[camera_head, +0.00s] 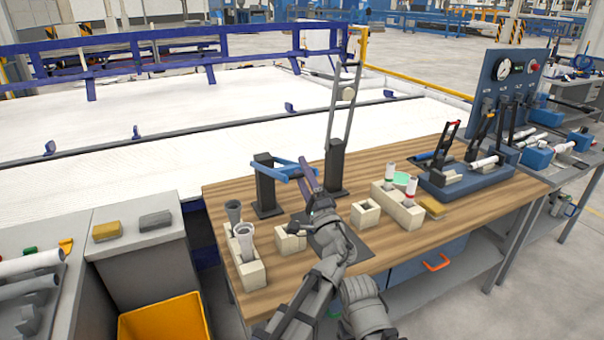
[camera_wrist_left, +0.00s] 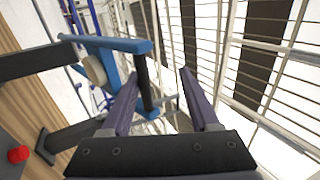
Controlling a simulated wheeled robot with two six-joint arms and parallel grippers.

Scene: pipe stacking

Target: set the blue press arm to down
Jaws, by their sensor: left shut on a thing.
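The blue press arm (camera_head: 283,172) shows in the head view at the top of the left black post (camera_head: 265,190), lying roughly level. In the left wrist view the blue arm (camera_wrist_left: 105,43) has a crossbar and a dark round grip (camera_wrist_left: 142,82). My left gripper (camera_head: 306,172) is at the right end of the blue arm. The exact contact is partly hidden. My right gripper is not visible.
A second black post (camera_head: 335,165) carries a tall upright grey lever. Beige blocks with grey cups (camera_head: 250,270) stand at the bench's front left. More beige blocks (camera_head: 398,205) and a dark fixture (camera_head: 465,178) with levers are to the right. Bare wood (camera_head: 395,158) lies behind them.

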